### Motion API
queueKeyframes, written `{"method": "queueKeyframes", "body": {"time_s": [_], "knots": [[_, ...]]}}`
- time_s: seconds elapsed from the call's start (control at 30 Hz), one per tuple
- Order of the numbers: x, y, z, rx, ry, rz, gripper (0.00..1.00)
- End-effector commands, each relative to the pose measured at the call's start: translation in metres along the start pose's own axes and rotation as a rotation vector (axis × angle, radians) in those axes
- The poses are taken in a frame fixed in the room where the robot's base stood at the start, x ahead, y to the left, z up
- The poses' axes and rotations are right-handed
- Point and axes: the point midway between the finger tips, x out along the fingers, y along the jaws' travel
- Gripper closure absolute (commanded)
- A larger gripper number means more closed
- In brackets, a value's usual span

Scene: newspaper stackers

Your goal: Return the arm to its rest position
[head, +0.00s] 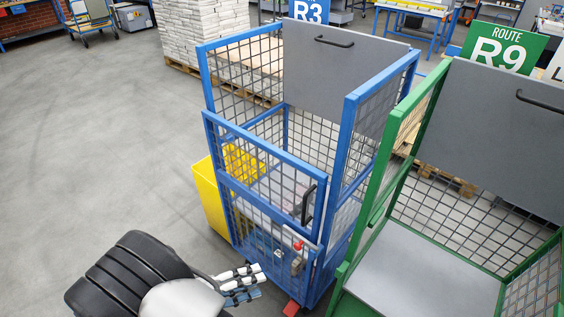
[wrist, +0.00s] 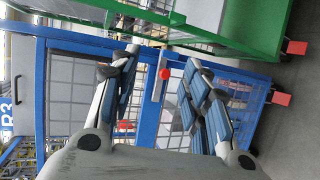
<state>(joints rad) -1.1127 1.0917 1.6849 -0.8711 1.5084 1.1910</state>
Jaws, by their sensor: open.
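My gripper (head: 256,281) is at the lower middle of the head view, in front of the blue mesh cage cart (head: 265,166). In the wrist view my gripper (wrist: 161,58) has its two padded fingers spread apart with nothing between them. A grey latch with a red knob (wrist: 165,74) on the cart's front shows beyond the gap between the fingers. The latch also shows in the head view (head: 298,246), right of my fingertips and apart from them. The blue cart's lower gate stands upright, with a black handle (head: 308,203). My arm reaches in from the lower left.
A green cage cart (head: 375,200) with a Route R9 sign (head: 500,48) stands close on the right. A yellow bin (head: 208,197) is at the blue cart's left. Paper stacks (head: 203,38) stand on a pallet behind. The grey floor (head: 90,150) at left is clear.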

Motion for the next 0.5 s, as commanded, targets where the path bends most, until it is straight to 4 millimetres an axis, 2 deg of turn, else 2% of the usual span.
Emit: {"method": "queueKeyframes", "body": {"time_s": [0.03,0.2,0.37,0.5], "knots": [[0.007,0.023,0.001,0.012,-0.052,-0.061,0.57],[0.032,0.087,0.022,0.026,-0.202,-0.287,0.57],[0.052,0.139,0.052,0.07,-0.287,-0.507,0.57],[0.066,0.177,0.083,0.135,-0.314,-0.693,0.57]]}}
